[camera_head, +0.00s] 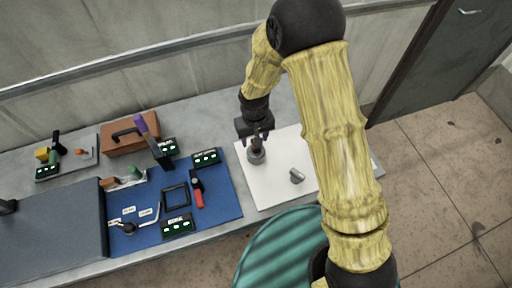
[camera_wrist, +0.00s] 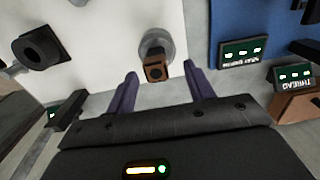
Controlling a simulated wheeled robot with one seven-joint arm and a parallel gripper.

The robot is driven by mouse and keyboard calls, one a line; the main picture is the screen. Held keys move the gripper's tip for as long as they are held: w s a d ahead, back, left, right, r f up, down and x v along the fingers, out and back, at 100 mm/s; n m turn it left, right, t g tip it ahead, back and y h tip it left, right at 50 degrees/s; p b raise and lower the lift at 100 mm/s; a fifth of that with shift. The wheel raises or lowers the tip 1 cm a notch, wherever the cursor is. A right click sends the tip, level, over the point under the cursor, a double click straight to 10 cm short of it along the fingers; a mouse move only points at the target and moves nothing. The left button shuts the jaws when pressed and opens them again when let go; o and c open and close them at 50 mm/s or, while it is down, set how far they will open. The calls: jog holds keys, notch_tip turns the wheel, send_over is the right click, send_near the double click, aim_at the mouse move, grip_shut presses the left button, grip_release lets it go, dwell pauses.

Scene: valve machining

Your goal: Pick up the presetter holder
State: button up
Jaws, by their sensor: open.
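An upright holder with a round grey base and a brown upper part, which I take for the presetter holder (camera_head: 257,155), stands on the white mat (camera_head: 272,196). My gripper (camera_head: 256,137) is open just above it. In the wrist view, the holder (camera_wrist: 154,50) shows in line with the gap between the two purple fingers of my gripper (camera_wrist: 159,75). The fingers are apart and hold nothing. I cannot tell whether the fingertips reach down beside its top.
A short grey cylinder (camera_head: 297,175) lies on the white mat. A dark hollow cylinder (camera_wrist: 38,48) is also there, hidden in the head view. Left, a blue mat (camera_head: 222,212) carries tools and labels. A brown toolbox (camera_head: 130,137) stands at the back.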

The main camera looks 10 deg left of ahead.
jog(key=shift+w+d+f+p, duration=0.15)
jog(key=shift+f+p, duration=0.45)
jog(key=shift+f, duration=0.35)
jog(key=shift+w+d+f+p, duration=0.15)
jog(key=shift+f+p, duration=0.45)
jog(key=shift+f, duration=0.35)
jog(key=shift+a+f, duration=0.15)
jog(key=shift+f, duration=0.5)
grip_shut()
jog(key=shift+r, duration=0.1)
notch_tip(320, 180, up, 10)
jog(key=b, duration=0.3)
